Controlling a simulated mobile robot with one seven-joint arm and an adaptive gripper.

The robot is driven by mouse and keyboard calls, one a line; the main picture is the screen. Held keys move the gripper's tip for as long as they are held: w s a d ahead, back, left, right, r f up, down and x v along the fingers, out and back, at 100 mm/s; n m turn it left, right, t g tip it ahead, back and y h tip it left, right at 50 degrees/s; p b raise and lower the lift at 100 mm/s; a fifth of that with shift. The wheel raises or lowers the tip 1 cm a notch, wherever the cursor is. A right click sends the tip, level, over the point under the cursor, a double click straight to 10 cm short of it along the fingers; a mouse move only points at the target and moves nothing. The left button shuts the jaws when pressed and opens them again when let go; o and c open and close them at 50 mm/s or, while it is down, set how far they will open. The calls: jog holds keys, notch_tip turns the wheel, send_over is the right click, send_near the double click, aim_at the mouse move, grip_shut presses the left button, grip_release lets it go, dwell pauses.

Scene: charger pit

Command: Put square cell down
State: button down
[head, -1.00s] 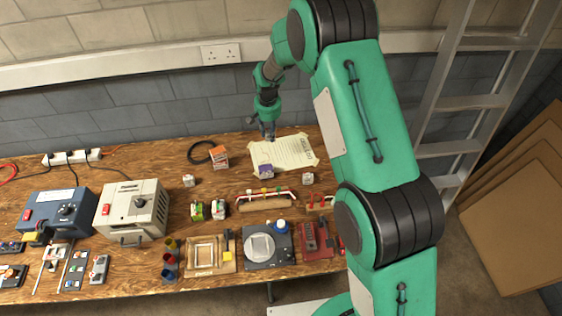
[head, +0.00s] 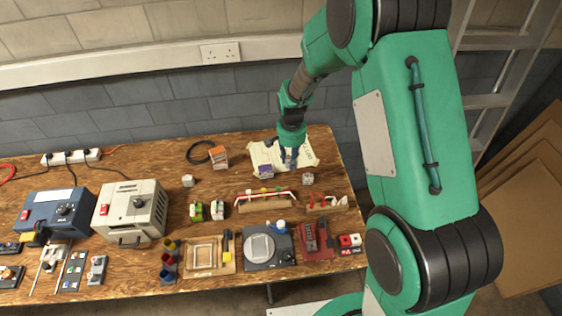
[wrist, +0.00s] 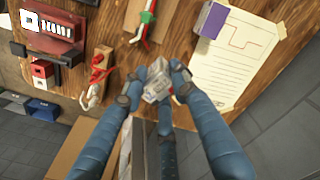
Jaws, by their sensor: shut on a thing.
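My gripper (head: 290,163) is over the right part of the paper sheet, at the back right of the bench. In the wrist view its blue fingers (wrist: 158,84) are closed on a small pale grey block, the square cell (wrist: 156,82).
A purple block (head: 265,172) stands at the front edge of the paper sheet (head: 308,151). A wooden rack with a red-and-white bar (head: 264,202) and a smaller wooden holder (head: 325,208) stand in front. An orange-and-white box (head: 219,157) is to the left.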

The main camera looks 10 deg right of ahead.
notch_tip(320, 180, down, 10)
jog(key=shift+r, duration=0.1)
dwell(0.4)
jog(key=shift+w, duration=0.1)
jog(key=w, duration=0.5)
jog(key=w+a+f+b, duration=0.1)
jog(key=w, duration=0.4)
jog(key=w+a, duration=0.1)
jog(key=w, duration=0.5)
jog(key=shift+f+b, duration=0.25)
jog(key=shift+b, duration=0.05)
jog(key=shift+s, duration=0.1)
jog(key=shift+f+b, duration=0.35)
jog(key=shift+f, duration=1.4)
jog(key=shift+f, duration=0.1)
jog(key=c, duration=1.4)
grip_release()
jog(key=shift+o, duration=0.2)
